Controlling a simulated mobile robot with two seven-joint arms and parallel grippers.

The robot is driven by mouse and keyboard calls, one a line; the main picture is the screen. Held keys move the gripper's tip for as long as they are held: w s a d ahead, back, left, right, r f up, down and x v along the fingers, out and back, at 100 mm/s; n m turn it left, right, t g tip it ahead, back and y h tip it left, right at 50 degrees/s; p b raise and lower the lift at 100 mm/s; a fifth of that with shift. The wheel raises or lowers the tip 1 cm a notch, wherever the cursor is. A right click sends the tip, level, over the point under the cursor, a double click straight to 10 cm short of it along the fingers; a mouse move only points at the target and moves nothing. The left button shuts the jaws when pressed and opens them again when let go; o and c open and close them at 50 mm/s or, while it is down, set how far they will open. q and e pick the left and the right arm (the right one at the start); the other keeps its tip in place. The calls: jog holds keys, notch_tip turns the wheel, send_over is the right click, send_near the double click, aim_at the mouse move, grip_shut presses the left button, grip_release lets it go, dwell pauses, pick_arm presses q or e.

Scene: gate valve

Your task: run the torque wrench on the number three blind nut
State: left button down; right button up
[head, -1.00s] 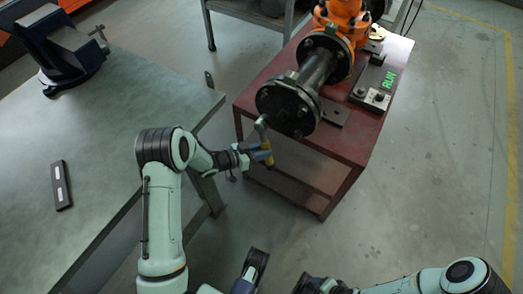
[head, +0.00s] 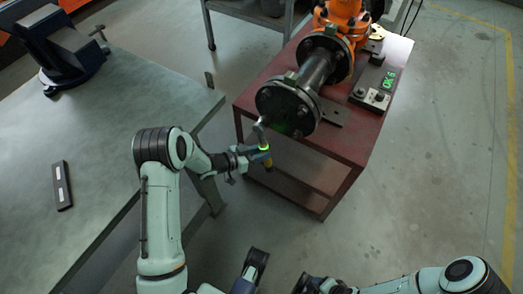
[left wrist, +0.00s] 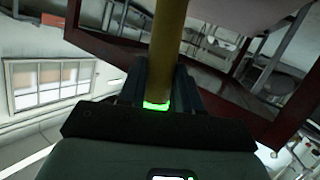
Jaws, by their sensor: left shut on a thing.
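My left gripper (head: 258,155) is shut on the torque wrench (head: 267,163), which has a yellow handle and a ring glowing green. The wrench's grey head reaches up to the lower left edge of the dark blind flange (head: 272,100). A nut under the head is hidden, and I cannot read any nut numbers. In the left wrist view the yellow handle (left wrist: 168,45) stands between the dark fingers, with the green glow at its lower end. My right gripper (head: 314,284) is dark and cut by the bottom edge; its jaws are unclear.
The flange ends a pipe spool on an orange valve (head: 344,18), on a red stand (head: 345,152). A control box (head: 369,97) beside it has a green display that seems to read OK. A workbench (head: 120,120) at left carries a vise (head: 62,50) and a dark bar (head: 62,186).

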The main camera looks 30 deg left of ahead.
pick_arm(q)
jog(key=shift+s+a+r+p, duration=0.15)
jog(key=shift+s+p, duration=0.35)
jog(key=shift+s, duration=1.25)
pick_arm(e)
jog(key=shift+s+a+r, duration=0.1)
jog(key=shift+s+r, duration=0.05)
jog(key=shift+r, duration=0.55)
